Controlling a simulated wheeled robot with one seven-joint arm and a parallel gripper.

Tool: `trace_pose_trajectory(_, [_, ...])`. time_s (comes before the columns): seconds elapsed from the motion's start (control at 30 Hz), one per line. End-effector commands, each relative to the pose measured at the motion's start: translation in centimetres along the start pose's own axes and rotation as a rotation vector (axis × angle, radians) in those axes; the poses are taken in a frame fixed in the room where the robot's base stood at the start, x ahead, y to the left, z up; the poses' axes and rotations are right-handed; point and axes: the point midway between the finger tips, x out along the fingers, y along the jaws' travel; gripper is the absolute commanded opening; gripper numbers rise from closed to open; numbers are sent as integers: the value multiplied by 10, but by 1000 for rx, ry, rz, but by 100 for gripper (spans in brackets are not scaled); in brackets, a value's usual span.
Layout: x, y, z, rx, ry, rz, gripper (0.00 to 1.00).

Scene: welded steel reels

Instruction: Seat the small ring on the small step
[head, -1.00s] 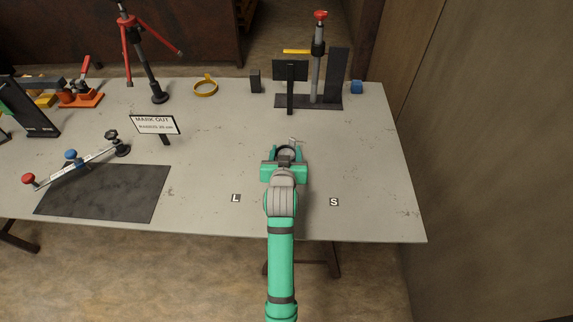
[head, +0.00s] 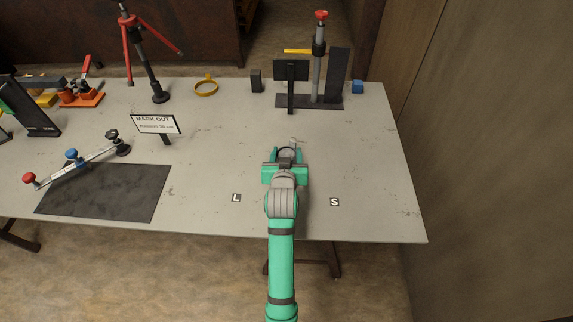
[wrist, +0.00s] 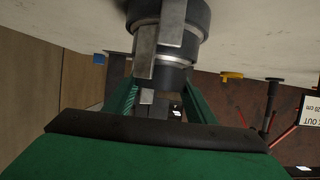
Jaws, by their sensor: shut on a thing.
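My gripper (head: 286,155) is low over the middle of the table, its green jaws shut at a small dark ring (head: 287,150). A pale grey tab (head: 293,140) shows just beyond the ring. In the wrist view, a dark and grey stepped round part (wrist: 168,14) stands against the table surface, with pale metal strips on its side. Its narrower end lies between and just beyond my green fingers (wrist: 158,98). My gripper hides most of this part in the head view. I cannot tell whether the held ring touches the step.
Labels L (head: 236,198) and S (head: 334,202) lie on the bare near table (head: 370,180). A yellow ring (head: 206,94) lies farther back. A stand with a red knob (head: 321,15) is at the back right. A sign (head: 155,125) and a dark mat (head: 105,192) are at left.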

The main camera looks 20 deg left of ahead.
Motion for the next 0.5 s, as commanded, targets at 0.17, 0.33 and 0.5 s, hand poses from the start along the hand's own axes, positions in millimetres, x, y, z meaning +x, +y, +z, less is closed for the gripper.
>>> trace_pose_trajectory(0.17, [0, -4, 2, 0, -1, -8, 19])
trace_pose_trajectory(0.33, [0, -4, 4, 0, -3, -8, 19])
trace_pose_trajectory(0.5, [0, -5, 5, 0, -5, -9, 19])
